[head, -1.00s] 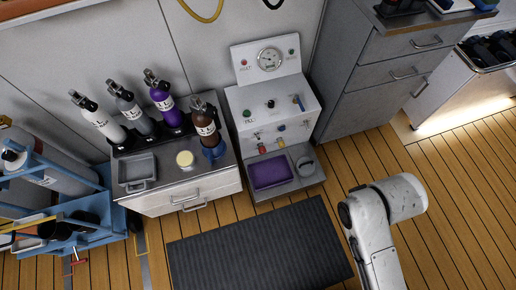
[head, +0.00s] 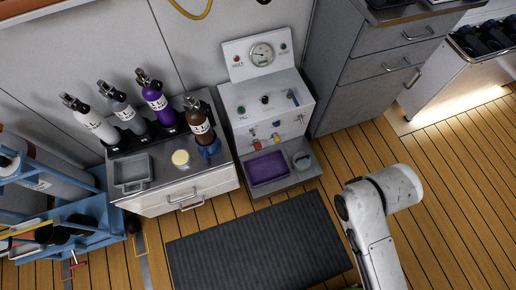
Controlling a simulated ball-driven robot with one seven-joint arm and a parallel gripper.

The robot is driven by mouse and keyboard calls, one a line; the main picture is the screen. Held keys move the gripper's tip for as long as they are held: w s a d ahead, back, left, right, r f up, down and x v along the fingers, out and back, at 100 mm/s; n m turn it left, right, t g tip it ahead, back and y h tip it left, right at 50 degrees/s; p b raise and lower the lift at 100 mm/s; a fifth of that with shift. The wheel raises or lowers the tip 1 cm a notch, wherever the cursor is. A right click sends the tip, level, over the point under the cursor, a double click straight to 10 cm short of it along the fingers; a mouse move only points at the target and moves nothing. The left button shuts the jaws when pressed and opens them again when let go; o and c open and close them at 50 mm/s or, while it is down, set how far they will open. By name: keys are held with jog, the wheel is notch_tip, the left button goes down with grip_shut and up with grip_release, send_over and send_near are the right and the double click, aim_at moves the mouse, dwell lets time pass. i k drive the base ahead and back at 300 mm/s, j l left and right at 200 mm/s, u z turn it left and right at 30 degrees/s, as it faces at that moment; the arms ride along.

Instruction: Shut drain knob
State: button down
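The white fill panel (head: 250,92) stands against the wall at upper centre, with a round gauge (head: 262,53) on its backboard. Its top face carries a green knob (head: 241,109), a black knob (head: 264,99) and a blue lever (head: 292,97). Its front has small fittings, including a red-handled one (head: 257,144) and a blue one (head: 276,124). The labels are too small to read, so I cannot tell which is the drain knob or how it is set. My arm shows at the lower right, apart from the panel; my gripper is not in view.
A purple-lined tray (head: 267,168) and a grey round item (head: 301,160) sit on the panel's low shelf. A cabinet (head: 180,195) with several bottles stands left, grey drawers (head: 355,75) right. A dark mat (head: 258,245) lies in front; wooden floor (head: 450,200) is open at right.

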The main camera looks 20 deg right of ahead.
aim_at(257, 146)
jog(key=i+j, duration=0.15)
jog(key=j, duration=0.15)
jog(key=i+j, duration=0.15)
jog(key=j, duration=0.2)
jog(key=i+j, duration=0.15)
jog(key=j, duration=0.15)
jog(key=i+j, duration=0.15)
jog(key=j, duration=0.15)
jog(key=z, duration=0.05)
